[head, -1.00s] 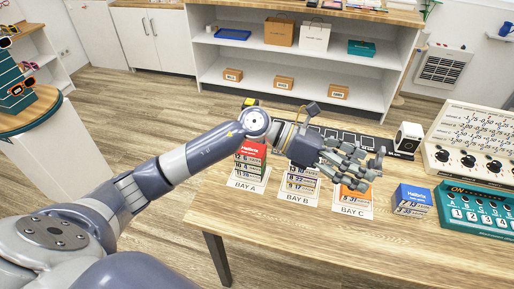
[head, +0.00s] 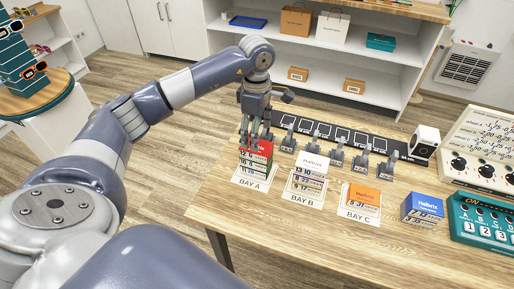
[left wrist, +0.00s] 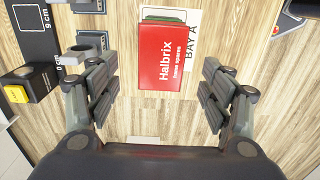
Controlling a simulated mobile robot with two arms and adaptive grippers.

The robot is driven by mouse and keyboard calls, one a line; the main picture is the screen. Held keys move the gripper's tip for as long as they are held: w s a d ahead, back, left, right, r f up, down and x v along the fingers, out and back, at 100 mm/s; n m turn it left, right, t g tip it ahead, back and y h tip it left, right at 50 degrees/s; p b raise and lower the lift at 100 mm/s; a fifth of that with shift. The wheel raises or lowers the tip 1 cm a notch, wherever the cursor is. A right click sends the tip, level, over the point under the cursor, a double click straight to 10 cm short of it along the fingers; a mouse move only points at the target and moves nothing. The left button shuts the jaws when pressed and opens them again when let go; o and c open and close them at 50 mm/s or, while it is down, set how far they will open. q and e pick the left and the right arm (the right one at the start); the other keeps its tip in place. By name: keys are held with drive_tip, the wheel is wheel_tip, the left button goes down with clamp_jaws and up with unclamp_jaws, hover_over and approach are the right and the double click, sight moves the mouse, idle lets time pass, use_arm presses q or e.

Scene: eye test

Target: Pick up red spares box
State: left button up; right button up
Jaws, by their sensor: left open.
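The red spares box (head: 262,147) lies on top of a stack at Bay A. In the left wrist view the red box (left wrist: 162,56) shows its top face with white "Halbrix" lettering, and a green edge shows beside it. My left gripper (head: 256,132) points down close over the red box in the head view, its fingers partly overlapping it. In the left wrist view my left gripper (left wrist: 158,80) is open, with its fingers spread on either side of the box and bare wood in front of the palm. I cannot tell whether it touches the box. My right gripper is out of view.
A white-topped stack (head: 310,170) stands at Bay B, an orange box (head: 364,197) at Bay C, and a blue box (head: 421,206) to their right. Several grey stands line the black ruler strip (head: 345,136) behind. A yellow-and-black object (left wrist: 28,84) is left of the gripper.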

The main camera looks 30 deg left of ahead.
use_arm(q)
wheel_tip(320, 180, down, 6)
drive_tip(key=shift+s+r+p, duration=0.15)
drive_tip(key=shift+r+p, duration=0.05)
drive_tip(key=shift+p, duration=0.75)
drive_tip(key=shift+f, duration=0.4)
drive_tip(key=shift+c, duration=0.5)
drive_tip(key=c, duration=1.2)
drive_tip(key=shift+r, duration=0.15)
